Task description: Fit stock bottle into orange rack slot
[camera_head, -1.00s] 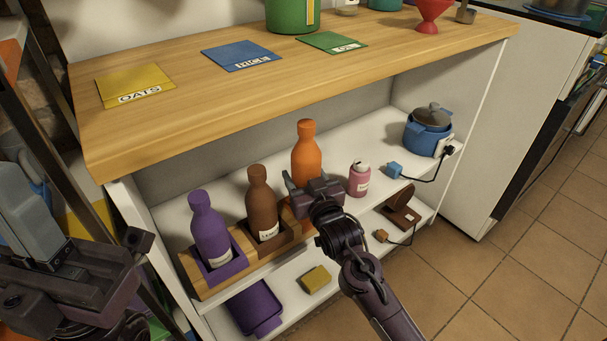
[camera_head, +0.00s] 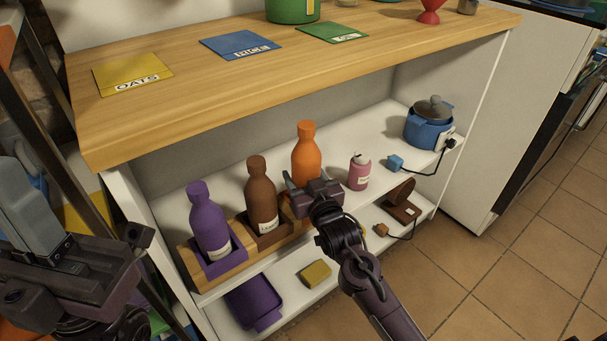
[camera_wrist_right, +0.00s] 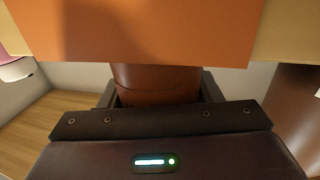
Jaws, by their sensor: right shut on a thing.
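The stock bottle is orange (camera_head: 306,150) and stands upright at the right end of the wooden rack (camera_head: 212,285). My right gripper (camera_head: 312,183) is shut on its lower body from the front. In the right wrist view the bottle (camera_wrist_right: 155,85) sits between the fingers. The orange slot (camera_wrist_right: 140,35) shows there as a broad wall hiding the bottle's lower end, so I cannot tell whether it is fully seated. In the head view my right gripper hides the slot. My left gripper (camera_head: 35,195) is partly visible at the left, its jaws unclear.
A purple bottle (camera_head: 208,215) and a brown bottle (camera_head: 262,195) stand in the rack's other slots. A pink bottle (camera_head: 359,172) stands just right of my right gripper. A blue pot (camera_head: 428,128) is farther right. The wooden counter (camera_head: 300,85) overhangs the shelf.

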